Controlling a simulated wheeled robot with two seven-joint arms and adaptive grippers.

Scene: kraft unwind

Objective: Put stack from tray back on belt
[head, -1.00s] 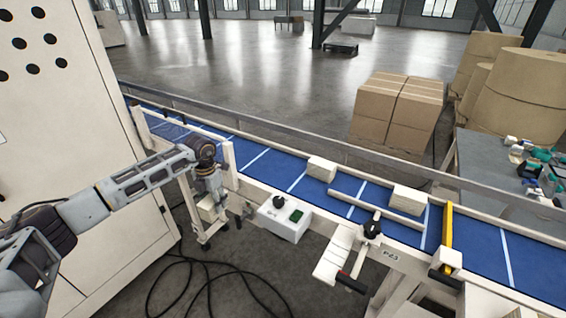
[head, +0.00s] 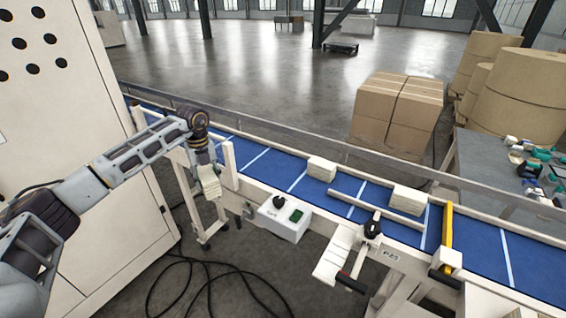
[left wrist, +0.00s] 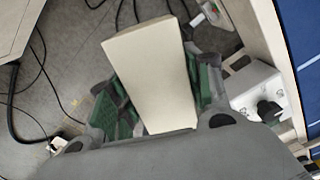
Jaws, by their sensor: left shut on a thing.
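My left gripper (head: 206,170) is shut on a cream stack (head: 209,187), at the near side of the belt above the floor. In the left wrist view the same stack (left wrist: 152,72) sits between the green-padded fingers of my left gripper (left wrist: 158,92). The blue belt (head: 262,160) runs from upper left to lower right. Two other cream stacks lie on it, one near the middle (head: 321,168) and one further right (head: 408,199). I see no tray that I can make out. My right gripper is not in view.
A rail (head: 300,133) runs along the far side. A tall cream cabinet (head: 75,120) stands left. A yellow bar (head: 447,230) crosses the belt at right.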

